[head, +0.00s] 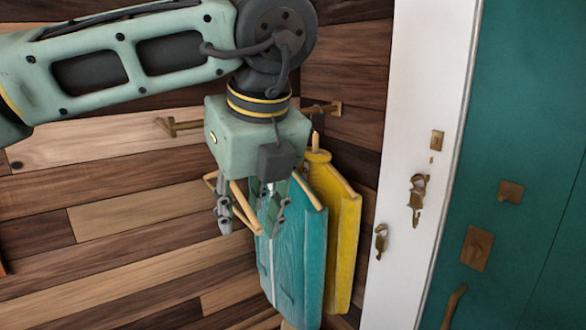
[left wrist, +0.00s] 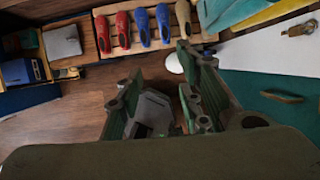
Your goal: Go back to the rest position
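My left gripper (head: 248,222) hangs from the arm at the upper left, fingers pointing down and spread apart. It is in front of the hanging clothes, and I see nothing held between its fingers. A teal jacket (head: 293,262) on a wooden hanger hangs just behind and to the right of the fingers. In the left wrist view the open fingers (left wrist: 165,105) stand over the floor, and part of the teal garment (left wrist: 228,12) shows at the top. My right gripper is in neither view.
A yellow jacket (head: 345,235) hangs beside the teal one, below a brass rail (head: 190,124) on the plank wall. A white frame (head: 405,120) and teal door (head: 520,130) stand at right. The left wrist view shows red shoes (left wrist: 103,34) and blue shoes (left wrist: 142,26) on a rack.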

